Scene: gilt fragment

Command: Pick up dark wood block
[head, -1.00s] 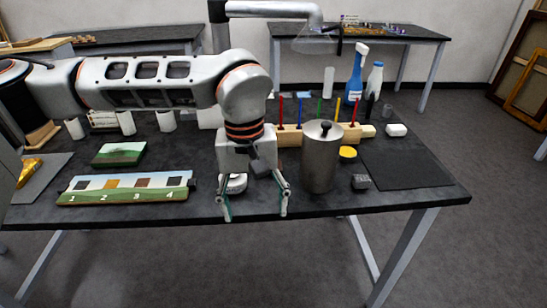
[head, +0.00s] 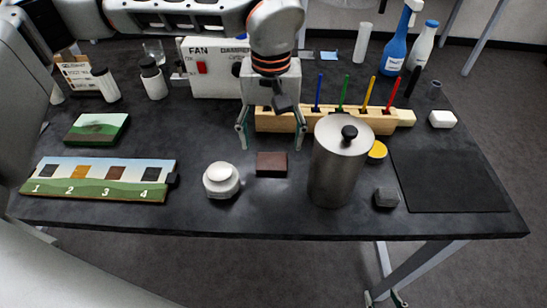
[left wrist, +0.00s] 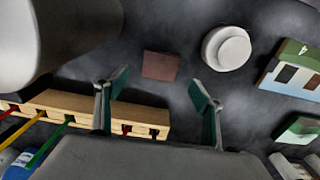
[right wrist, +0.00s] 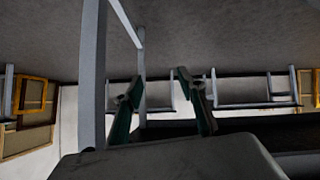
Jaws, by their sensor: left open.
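The dark wood block (head: 271,164) is a small reddish-brown rectangular block lying flat on the dark table in the head view. It also shows in the left wrist view (left wrist: 161,66), ahead of and between the fingertips. My left gripper (head: 271,142) is open and empty above the table, just behind the block, with its fingers apart from it. The fingers show in the left wrist view (left wrist: 160,88). My right gripper (right wrist: 152,82) shows in the right wrist view with its fingers spread and nothing between them, facing the floor and table legs.
A steel canister (head: 338,170) stands close to the right of the block, and a white round jar (head: 221,180) to its left. A wooden rack (head: 330,121) with coloured sticks lies behind. A numbered board (head: 98,181) lies at left; a dark mat (head: 446,180) is at right.

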